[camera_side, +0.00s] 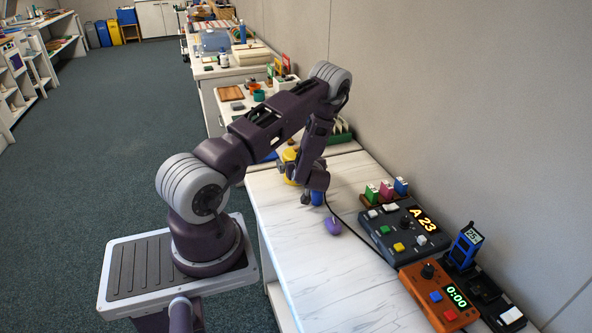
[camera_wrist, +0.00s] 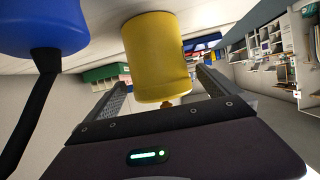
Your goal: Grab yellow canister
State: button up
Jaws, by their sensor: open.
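The yellow canister (camera_wrist: 155,60) fills the upper middle of the wrist view, and its near end lies between the two fingers of my gripper (camera_wrist: 160,82). The fingers are apart, one on each side of it, and a gap shows on either side. In the side view the yellow canister (camera_side: 289,157) is at the far end of the white table, partly hidden by my wrist. I cannot tell from there whether the fingers touch it.
A blue object (camera_wrist: 42,25) with a black cable is left in the wrist view. A purple object (camera_side: 332,226) lies on the white table (camera_side: 325,270). A dark control box (camera_side: 404,232) and an orange timer box (camera_side: 437,295) stand right. The table's near part is clear.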

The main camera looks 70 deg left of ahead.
jog(key=x, duration=0.3)
jog(key=shift+d, duration=0.1)
jog(key=shift+c, duration=0.4)
jog(key=c, duration=1.5)
jog(key=shift+r, duration=0.15)
